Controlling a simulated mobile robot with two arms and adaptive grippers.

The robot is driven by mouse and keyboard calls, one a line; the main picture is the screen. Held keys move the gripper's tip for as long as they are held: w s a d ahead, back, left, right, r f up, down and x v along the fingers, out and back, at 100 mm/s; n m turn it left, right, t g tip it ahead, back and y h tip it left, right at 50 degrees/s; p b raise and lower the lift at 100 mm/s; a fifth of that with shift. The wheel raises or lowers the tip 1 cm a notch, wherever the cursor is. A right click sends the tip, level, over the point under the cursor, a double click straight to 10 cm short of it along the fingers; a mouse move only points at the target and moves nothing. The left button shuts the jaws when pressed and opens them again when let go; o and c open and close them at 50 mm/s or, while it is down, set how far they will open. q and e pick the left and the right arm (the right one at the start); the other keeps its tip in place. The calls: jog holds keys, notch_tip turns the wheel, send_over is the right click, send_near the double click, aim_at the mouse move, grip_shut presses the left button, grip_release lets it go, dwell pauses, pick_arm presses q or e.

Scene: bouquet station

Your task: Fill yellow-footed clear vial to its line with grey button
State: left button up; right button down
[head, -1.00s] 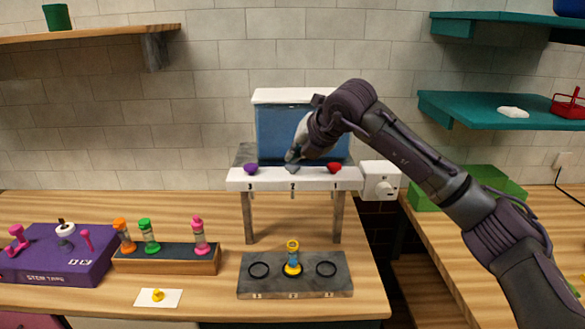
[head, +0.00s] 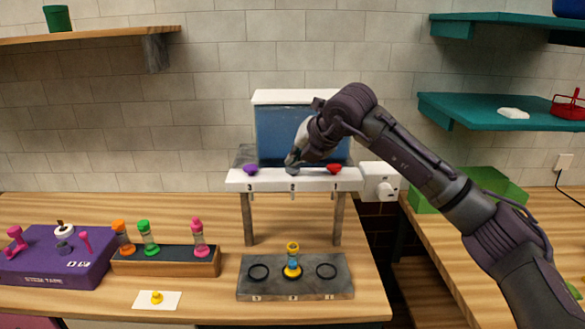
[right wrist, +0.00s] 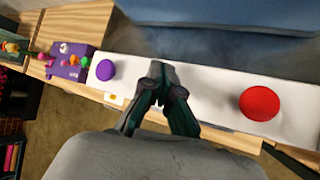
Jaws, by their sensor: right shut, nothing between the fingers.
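The yellow-footed clear vial (head: 292,262) stands upright on the middle ring of the grey base (head: 325,288), below the dispenser. Blue shows inside it; its line is too small to make out. The grey button (head: 293,171) is in the middle of the white dispenser shelf (head: 265,184), above the number 2. My right gripper (head: 290,163) is shut and empty, with its fingertips down at the grey button. In the right wrist view the closed fingers (right wrist: 158,72) hide the grey button. My left gripper is not in view.
A purple button (head: 250,169) and a red button (head: 334,168) flank the grey one. The blue tank (head: 275,130) stands behind. Several coloured vials stand in a wooden rack (head: 165,262) at the left, beside a purple box (head: 55,268). A white card (head: 172,300) lies in front.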

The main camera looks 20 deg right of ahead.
aim_at(294, 169)
jog(key=shift+f, duration=0.3)
jog(key=shift+r, duration=0.2)
jog(key=shift+r+p, duration=0.3)
jog(key=shift+r, duration=0.6)
jog(key=shift+r+p, duration=1.45)
jog(key=shift+r, duration=1.1)
jog(key=shift+a+f, duration=0.1)
dwell(0.5)
